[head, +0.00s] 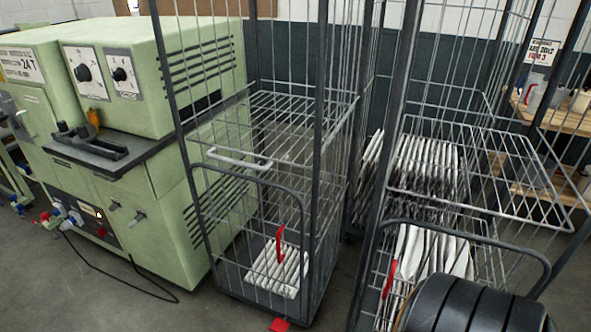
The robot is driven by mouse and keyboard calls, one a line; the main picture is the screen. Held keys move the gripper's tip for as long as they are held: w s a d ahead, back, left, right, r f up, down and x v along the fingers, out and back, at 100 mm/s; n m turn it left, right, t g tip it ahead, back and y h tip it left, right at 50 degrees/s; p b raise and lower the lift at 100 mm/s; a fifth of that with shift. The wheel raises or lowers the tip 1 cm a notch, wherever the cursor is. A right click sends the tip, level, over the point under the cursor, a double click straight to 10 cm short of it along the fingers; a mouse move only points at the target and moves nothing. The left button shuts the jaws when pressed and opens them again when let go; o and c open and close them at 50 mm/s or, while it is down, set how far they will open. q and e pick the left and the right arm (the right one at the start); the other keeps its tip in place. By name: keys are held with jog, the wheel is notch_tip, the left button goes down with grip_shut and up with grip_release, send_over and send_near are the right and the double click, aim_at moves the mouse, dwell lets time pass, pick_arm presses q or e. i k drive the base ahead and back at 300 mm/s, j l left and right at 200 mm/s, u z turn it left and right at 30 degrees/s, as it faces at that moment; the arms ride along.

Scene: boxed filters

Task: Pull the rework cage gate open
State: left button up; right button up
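Two tall grey wire cages stand side by side in the head view. No readable sign shows me which is the rework cage. The left cage (318,130) has a low front gate (250,178) with a rounded top rail and a red handle (280,243). This gate appears shut, in line with the front posts. White pleated filters (272,272) lie on the floor of this cage. The right cage (398,115) has a similar low gate (470,234) and a red handle (388,279). Neither gripper's fingers are visible.
A pale green machine (140,170) stands close left of the left cage, with a cable (110,268) on the floor. More white filters (425,165) fill the right cage. A wooden shelf (545,115) is at right. A black ribbed part, likely mine, covers the lower right.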

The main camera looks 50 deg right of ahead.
aim_at(279, 259)
jog(key=z, duration=1.1)
